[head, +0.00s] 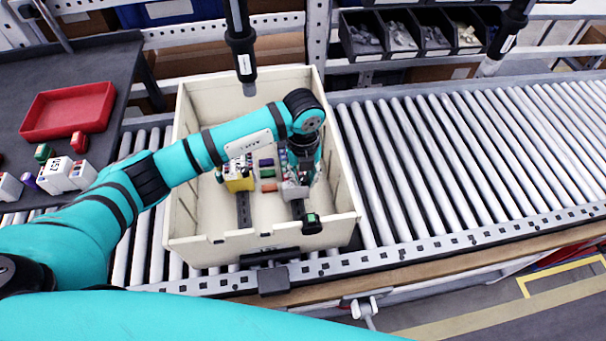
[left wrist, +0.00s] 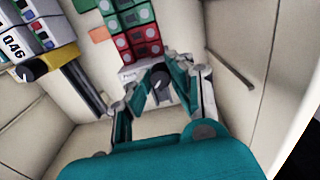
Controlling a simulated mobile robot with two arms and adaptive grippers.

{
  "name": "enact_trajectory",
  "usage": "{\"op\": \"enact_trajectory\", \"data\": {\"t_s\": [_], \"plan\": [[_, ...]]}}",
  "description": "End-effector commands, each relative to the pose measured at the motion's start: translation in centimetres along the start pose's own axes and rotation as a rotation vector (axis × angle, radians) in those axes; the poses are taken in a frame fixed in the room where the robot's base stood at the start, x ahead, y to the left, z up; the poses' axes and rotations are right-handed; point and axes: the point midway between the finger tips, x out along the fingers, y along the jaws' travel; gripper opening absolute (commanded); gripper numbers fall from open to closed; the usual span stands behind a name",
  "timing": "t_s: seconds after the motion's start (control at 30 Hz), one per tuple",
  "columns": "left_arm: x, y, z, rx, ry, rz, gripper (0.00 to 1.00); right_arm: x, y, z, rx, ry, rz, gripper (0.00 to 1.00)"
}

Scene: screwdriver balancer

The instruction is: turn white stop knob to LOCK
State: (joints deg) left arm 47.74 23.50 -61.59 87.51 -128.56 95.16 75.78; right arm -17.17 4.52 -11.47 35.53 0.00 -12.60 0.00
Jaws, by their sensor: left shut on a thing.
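The white stop (left wrist: 130,76) sits at the end of a row of red and green blocks on a rail; it also shows in the head view (head: 293,190). Its dark knob (left wrist: 160,79) has a pale mark. My left gripper (left wrist: 160,84) has its fingers on both sides of the knob and is shut on it. In the head view my left gripper (head: 300,172) reaches down into the bin, and my wrist hides part of it. The fingertips cover part of the knob, and I cannot read any LOCK lettering. My right gripper is not in view.
The cream bin (head: 190,217) stands on a roller conveyor (head: 440,150). A second rail (head: 243,212) carries a yellow stop (head: 239,184) with a black knob (left wrist: 27,73). A black hanging tool (head: 241,45) is above the bin's back. A red tray (head: 68,110) is at left.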

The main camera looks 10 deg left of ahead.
Motion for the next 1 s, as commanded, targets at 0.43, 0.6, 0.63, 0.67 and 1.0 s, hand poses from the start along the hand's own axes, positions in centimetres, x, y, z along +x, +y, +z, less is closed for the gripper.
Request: {"op": "enact_trajectory", "data": {"t_s": [0.43,0.6,0.63,0.67,1.0], "plan": [[-0.1,-0.1,0.1,-0.004,-0.002,-0.003,0.29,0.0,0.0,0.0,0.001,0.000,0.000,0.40],[-0.1,-0.1,0.0,-0.003,-0.001,-0.002,0.44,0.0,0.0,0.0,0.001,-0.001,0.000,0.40],[-0.1,-0.1,0.0,-0.003,-0.001,-0.002,0.44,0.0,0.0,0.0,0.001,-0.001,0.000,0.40],[-0.1,-0.1,0.0,-0.003,-0.001,-0.001,0.44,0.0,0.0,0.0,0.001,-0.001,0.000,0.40],[-2.1,-0.1,0.1,-0.002,-0.005,-0.003,0.44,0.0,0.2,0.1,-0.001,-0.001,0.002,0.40]]}}
